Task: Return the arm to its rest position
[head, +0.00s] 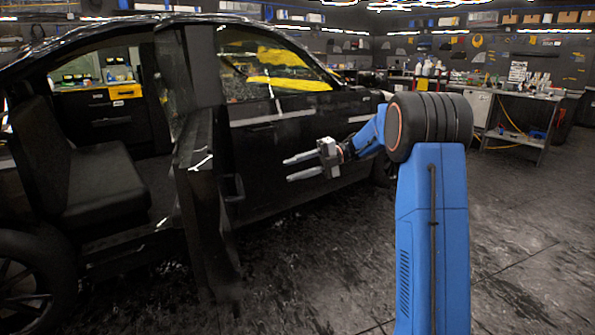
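My arm (432,220) is blue with a black shoulder joint and stands in the right half of the head view. Its forearm reaches left toward the black car. My gripper (285,168) is at the arm's end, in front of the dark car door (290,135). Its two grey fingers point left and are spread apart with nothing between them. I cannot tell the exact distance between the fingertips and the door.
The black car (350,105) fills the left, with a seat (75,165) visible through an opening and a dark vertical panel (205,190) left of my gripper. A workbench (520,95) stands back right. Dark floor (530,240) at right is clear.

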